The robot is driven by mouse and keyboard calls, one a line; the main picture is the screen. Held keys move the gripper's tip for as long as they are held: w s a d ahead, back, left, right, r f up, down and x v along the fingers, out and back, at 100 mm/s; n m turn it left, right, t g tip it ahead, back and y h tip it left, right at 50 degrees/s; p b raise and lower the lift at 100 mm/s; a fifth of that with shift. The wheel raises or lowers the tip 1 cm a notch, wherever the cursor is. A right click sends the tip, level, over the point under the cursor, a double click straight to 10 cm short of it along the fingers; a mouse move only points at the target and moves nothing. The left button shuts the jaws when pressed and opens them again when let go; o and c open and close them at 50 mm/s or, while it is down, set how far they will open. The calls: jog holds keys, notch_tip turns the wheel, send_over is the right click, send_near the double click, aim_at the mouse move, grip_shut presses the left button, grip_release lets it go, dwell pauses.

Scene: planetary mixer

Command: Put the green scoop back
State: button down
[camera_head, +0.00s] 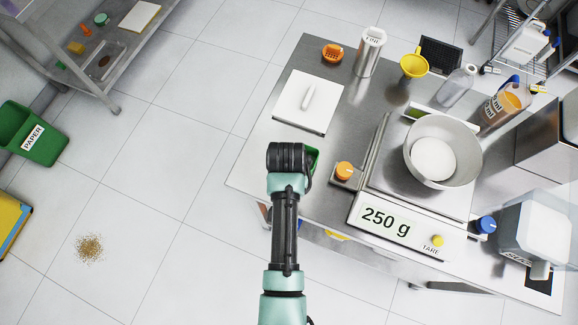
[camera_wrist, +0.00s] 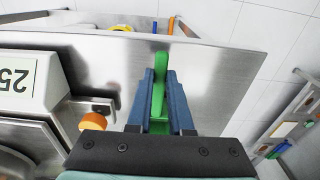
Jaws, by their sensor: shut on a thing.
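My gripper (camera_wrist: 157,96) is shut on the green scoop (camera_wrist: 159,88), with the green part running between its two blue fingers in the wrist view. In the head view my dark wrist covers the fingers, and a bit of green scoop (camera_head: 314,157) shows at its right side. It is over the front left part of the steel table (camera_head: 258,160), left of the scale. I cannot tell whether the scoop touches the table.
The scale (camera_head: 385,216) reads 250 g and bears a bowl (camera_head: 473,160) with white powder. An orange knob (camera_head: 344,171) is close right of my gripper. A white lidded box (camera_head: 293,105), steel cylinder (camera_head: 368,55) and yellow funnel (camera_head: 414,66) stand behind. Brown grains (camera_head: 89,248) lie on the floor.

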jog(key=shift+f, duration=0.3)
jog(key=shift+f, duration=0.15)
jog(key=c, duration=0.8)
grip_release()
